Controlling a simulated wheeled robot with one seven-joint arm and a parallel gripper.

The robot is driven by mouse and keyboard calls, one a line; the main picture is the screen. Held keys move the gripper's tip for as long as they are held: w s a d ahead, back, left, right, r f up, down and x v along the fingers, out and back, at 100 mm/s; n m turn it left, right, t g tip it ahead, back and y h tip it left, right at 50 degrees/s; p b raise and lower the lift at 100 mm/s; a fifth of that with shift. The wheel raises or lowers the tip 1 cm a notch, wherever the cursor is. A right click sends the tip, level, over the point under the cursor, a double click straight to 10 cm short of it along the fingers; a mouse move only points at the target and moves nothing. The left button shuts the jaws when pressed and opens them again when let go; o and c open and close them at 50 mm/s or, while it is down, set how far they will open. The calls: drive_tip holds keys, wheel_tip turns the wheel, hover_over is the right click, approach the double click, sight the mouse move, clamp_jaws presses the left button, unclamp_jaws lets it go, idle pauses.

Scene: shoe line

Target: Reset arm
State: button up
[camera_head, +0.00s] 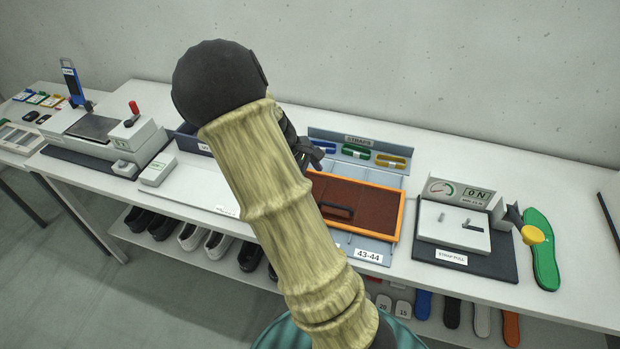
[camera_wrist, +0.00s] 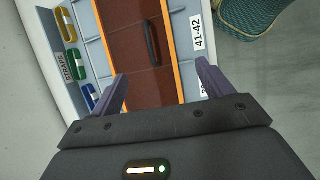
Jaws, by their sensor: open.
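My gripper (camera_wrist: 157,92) is open and empty in the wrist view, its two dark fingers spread apart. It hangs over the strap station, above a brown panel (camera_wrist: 135,52) with orange edges and a dark handle (camera_wrist: 152,42). In the head view my raised arm, in a tan sleeve, crosses the middle of the picture and hides most of my gripper. The brown panel (camera_head: 368,212) shows there just right of the arm, in front of the strap rack (camera_head: 358,138) with its yellow, green and blue straps.
The strap pull tester (camera_head: 453,225) stands right of the panel, beside a green insole (camera_head: 540,250). A press-like machine (camera_head: 100,128) stands at the left of the white table (camera_head: 440,145). Shoes (camera_head: 192,236) stand on the lower shelf. A grey wall (camera_head: 420,60) runs behind the table.

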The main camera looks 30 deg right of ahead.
idle(0.4)
drive_tip(key=s+a+r+m+t+y, duration=0.2)
drive_tip(key=s+a, duration=0.3)
drive_tip(key=a, duration=0.3)
drive_tip(key=s+a+r+m+t+y, duration=0.2)
drive_tip(key=s+a+m, duration=0.3)
drive_tip(key=a, duration=0.4)
drive_tip(key=shift+s+r+m+t+y, duration=0.3)
drive_tip(key=shift+s+r+t, duration=0.1)
drive_tip(key=shift+r, duration=0.1)
